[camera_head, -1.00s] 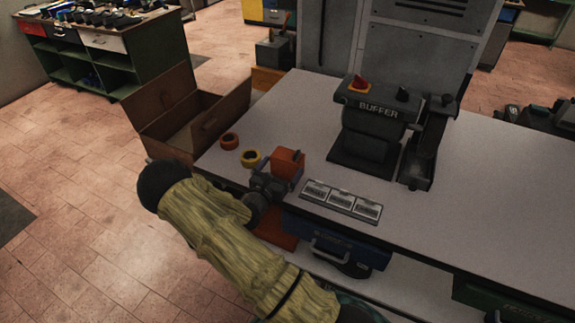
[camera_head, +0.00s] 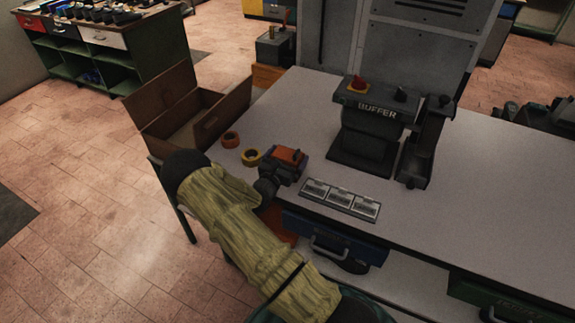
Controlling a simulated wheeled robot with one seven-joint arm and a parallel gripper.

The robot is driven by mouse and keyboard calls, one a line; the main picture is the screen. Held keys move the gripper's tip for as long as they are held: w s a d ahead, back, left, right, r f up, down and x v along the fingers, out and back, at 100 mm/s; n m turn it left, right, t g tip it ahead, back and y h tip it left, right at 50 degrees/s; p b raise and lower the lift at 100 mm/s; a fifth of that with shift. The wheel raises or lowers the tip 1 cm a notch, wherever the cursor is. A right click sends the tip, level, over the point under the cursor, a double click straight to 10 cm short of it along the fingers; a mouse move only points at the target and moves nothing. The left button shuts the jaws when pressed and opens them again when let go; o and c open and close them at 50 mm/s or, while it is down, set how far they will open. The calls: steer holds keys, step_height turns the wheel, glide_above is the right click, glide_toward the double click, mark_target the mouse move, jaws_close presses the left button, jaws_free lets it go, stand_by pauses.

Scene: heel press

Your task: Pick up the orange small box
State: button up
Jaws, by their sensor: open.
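The orange small box (camera_head: 290,156) sits on the grey workbench near its front left edge. Its top shows, and the rest is largely hidden by my gripper (camera_head: 284,165). My gripper is open and low over the bench, with its fingers around or right beside the box. I cannot tell whether the fingers touch it.
An orange tape roll (camera_head: 230,139) and a yellow roll (camera_head: 251,157) lie left of the box. An open brown carton (camera_head: 222,118) stands behind them. A metal panel of labelled tiles (camera_head: 340,197) is to the right, and the buffer machine (camera_head: 365,130) is behind.

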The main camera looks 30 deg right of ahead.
steer(key=shift+c, duration=0.2)
steer(key=c, duration=0.7)
steer(key=shift+o, duration=0.2)
steer(key=shift+r, duration=0.15)
step_height(320, 180, up, 10)
steer(key=shift+f+b, duration=0.15)
steer(key=shift+b, duration=1.1)
